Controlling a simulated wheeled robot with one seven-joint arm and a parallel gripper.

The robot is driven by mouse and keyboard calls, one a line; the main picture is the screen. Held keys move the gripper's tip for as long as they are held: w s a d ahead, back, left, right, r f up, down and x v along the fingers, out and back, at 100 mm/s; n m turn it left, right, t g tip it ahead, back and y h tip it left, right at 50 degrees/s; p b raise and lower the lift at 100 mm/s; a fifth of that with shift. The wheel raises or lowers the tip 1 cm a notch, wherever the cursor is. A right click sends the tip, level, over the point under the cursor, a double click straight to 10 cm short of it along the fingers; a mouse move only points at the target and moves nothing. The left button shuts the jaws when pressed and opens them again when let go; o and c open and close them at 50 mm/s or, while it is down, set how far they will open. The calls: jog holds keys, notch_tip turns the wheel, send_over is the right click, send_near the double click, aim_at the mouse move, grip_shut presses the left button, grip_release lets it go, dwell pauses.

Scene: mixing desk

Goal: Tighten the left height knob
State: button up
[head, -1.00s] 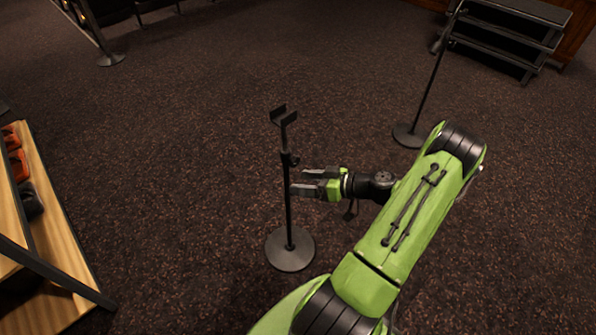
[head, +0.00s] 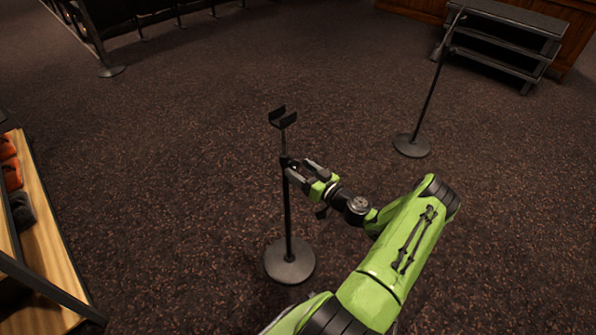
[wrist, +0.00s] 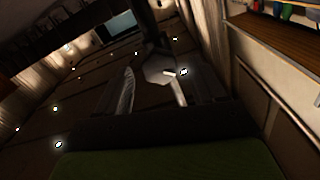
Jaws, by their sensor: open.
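A dark stand (head: 288,222) with a round base and a forked cradle (head: 283,118) on top stands upright near the middle of the head view. Its height knob (head: 286,161) is a small dark collar part on the upper post. My gripper (head: 298,169), with grey fingers and a green body, is close to the post at knob height, just to its right. In the wrist view a grey faceted knob (wrist: 159,70) shows in front of the two open fingers, roughly between their tips. Whether a finger touches it I cannot tell.
A second slim stand (head: 412,145) is at the back right, near black steps (head: 500,45). A wooden shelf unit (head: 50,225) with orange and dark items is at the left edge. The carpet around the near stand is clear.

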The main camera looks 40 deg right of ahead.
jog(key=shift+w, duration=0.8)
jog(key=shift+c, duration=0.4)
jog(key=c, duration=1)
jog(key=shift+m, duration=0.3)
jog(key=m, duration=0.4)
jog(key=shift+m, duration=0.3)
jog(key=m, duration=0.5)
jog(key=shift+f+p, duration=0.1)
jog(key=shift+p, duration=0.25)
jog(key=shift+m, duration=0.3)
